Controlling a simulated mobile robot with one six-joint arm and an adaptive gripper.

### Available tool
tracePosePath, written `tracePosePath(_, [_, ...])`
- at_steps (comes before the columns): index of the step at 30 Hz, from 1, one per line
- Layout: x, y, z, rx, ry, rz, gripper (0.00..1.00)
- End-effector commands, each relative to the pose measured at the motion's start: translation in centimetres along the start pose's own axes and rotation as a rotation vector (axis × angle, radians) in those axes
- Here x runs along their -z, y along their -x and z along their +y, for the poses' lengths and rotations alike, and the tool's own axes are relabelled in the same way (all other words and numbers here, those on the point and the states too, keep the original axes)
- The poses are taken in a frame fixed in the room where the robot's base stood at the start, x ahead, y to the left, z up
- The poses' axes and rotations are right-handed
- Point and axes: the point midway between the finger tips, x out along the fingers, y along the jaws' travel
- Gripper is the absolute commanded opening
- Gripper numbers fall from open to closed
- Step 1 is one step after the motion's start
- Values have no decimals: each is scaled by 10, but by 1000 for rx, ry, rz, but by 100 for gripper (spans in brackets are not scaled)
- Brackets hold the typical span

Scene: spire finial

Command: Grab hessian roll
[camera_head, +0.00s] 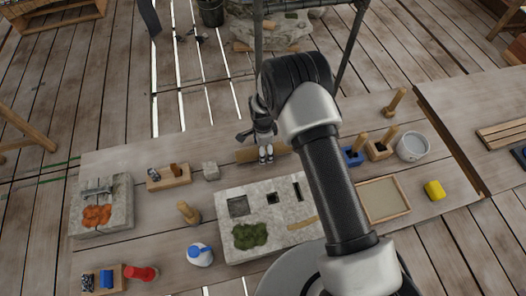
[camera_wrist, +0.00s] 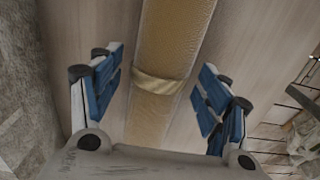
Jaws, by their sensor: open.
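The hessian roll (camera_wrist: 172,45) is a long tan roll with a lighter band around its middle in the wrist view. It runs between the two blue-padded fingers of my gripper (camera_wrist: 158,88), which are open with a gap on each side of the roll. In the head view the roll (camera_head: 246,155) lies on the plank table behind the stone block. My gripper (camera_head: 266,158) is over its middle there and hides part of it. I cannot tell how far the fingertips are above the table.
The stone block (camera_head: 232,188) with square recesses and green moss lies in front of the roll. A blue holder (camera_head: 352,156) and a grey bucket (camera_head: 413,147) stand to the right.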

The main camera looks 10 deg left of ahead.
Motion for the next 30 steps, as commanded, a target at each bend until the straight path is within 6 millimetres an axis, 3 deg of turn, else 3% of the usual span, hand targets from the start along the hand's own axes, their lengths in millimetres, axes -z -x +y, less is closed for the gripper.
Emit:
tracePosePath(9, [0,-5,0,1,0,0,69])
tracePosePath(30, [0,-5,0,0,0,0,23])
